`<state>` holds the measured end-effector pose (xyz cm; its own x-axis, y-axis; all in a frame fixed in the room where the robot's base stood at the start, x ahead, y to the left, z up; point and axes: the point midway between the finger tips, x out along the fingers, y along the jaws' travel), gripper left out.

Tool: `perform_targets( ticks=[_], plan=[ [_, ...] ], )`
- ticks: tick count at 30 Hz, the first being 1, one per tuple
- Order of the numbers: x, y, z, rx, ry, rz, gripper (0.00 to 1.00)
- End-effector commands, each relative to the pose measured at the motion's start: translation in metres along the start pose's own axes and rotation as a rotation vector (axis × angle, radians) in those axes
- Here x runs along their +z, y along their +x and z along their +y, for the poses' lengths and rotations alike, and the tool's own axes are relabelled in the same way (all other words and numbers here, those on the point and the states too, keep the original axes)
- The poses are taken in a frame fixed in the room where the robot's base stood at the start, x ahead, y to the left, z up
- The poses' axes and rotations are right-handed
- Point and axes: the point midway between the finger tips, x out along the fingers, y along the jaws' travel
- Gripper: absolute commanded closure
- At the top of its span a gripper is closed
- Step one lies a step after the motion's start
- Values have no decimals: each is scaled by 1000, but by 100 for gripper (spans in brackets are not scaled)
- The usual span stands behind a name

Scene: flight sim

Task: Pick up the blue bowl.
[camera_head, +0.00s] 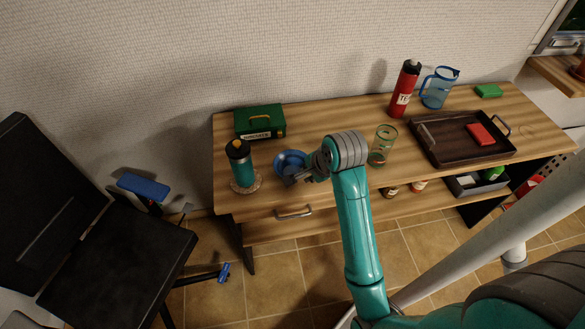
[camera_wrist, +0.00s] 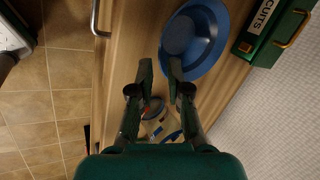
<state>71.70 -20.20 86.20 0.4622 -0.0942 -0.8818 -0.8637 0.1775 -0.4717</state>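The blue bowl (camera_head: 290,158) sits upright on the wooden table, between the green box and the front edge. It also shows in the wrist view (camera_wrist: 205,50), at the upper middle. My gripper (camera_head: 298,178) is over the front right side of the bowl in the head view and hides part of it. In the wrist view my gripper (camera_wrist: 160,68) is open, with a gap between its two fingers. The right fingertip overlaps the near rim of the bowl, and the left fingertip is just outside it. I cannot tell whether either finger touches the bowl.
A green tumbler (camera_head: 239,163) on a round coaster stands left of the bowl. A green box (camera_head: 260,121) sits behind it. A glass (camera_head: 382,146), a red bottle (camera_head: 404,88), a blue jug (camera_head: 438,88) and a dark tray (camera_head: 440,150) are to the right.

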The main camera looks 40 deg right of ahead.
Motion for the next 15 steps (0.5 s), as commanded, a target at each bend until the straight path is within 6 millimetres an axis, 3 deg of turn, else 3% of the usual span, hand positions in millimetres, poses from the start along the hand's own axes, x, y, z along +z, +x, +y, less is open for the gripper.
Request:
perform_targets(
  ticks=[5, 15],
  plan=[
    [0, 11, 0, 1, -1, -1, 84],
    [0, 52, -3, 0, -1, -1, 84]
  ],
)
